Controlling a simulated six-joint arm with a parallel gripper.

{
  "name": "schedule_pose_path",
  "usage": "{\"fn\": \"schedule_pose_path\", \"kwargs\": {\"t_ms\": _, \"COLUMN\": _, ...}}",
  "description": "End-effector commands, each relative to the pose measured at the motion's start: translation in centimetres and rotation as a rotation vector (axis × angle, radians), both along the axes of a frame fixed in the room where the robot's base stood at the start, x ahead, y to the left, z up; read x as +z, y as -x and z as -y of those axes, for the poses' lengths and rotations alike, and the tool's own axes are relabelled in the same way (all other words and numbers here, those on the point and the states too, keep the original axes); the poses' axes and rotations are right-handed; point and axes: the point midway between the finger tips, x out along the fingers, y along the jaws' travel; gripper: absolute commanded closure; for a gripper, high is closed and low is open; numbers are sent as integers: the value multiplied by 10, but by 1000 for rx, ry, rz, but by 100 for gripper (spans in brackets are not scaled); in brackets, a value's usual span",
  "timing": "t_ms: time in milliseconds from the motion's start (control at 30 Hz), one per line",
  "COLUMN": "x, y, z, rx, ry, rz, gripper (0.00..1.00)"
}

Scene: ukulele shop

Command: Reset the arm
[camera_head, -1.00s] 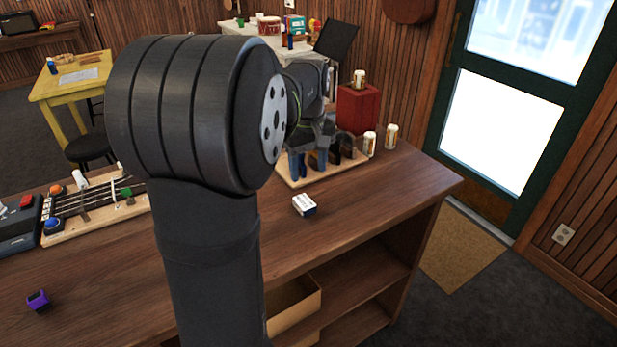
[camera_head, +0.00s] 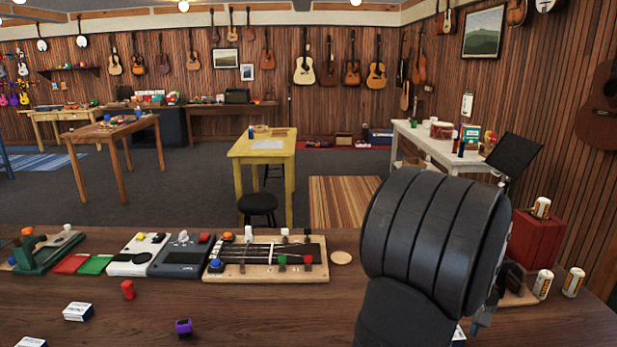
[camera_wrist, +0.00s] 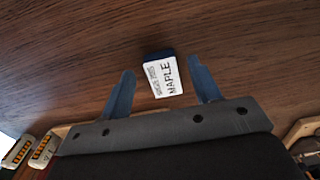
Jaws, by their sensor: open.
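In the wrist view my gripper (camera_wrist: 160,66) is open, its two blue fingers well apart. A small white box (camera_wrist: 163,80) marked MAPLE, with a dark blue end, lies on the wooden counter (camera_wrist: 70,70) and appears between the fingers, with visible gaps on both sides. Nothing is held. In the head view my dark arm covers the right part of the counter (camera_head: 250,310) and hides most of the gripper. Only a sliver of the white box shows at the bottom edge.
On the counter stand a red case (camera_head: 537,238), white-and-orange cans (camera_head: 573,282), a fretboard jig (camera_head: 268,262), a dark device (camera_head: 182,258), a red peg (camera_head: 128,289), a purple cube (camera_head: 183,327) and a white box (camera_head: 78,311). The front middle of the counter is clear.

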Motion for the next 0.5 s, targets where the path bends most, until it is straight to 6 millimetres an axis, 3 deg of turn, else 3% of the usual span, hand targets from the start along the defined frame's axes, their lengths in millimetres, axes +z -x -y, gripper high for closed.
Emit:
{"fn": "schedule_pose_path", "kwargs": {"t_ms": 133, "x": -26, "y": 0, "z": 0, "rx": 0, "ry": -1, "rz": -1, "gripper": 43}}
{"fn": "schedule_pose_path", "kwargs": {"t_ms": 300, "x": 4, "y": 0, "z": 0, "rx": 0, "ry": 2, "rz": 3, "gripper": 43}}
{"fn": "schedule_pose_path", "kwargs": {"t_ms": 500, "x": 16, "y": 0, "z": 0, "rx": 0, "ry": 0, "rz": 0, "gripper": 43}}
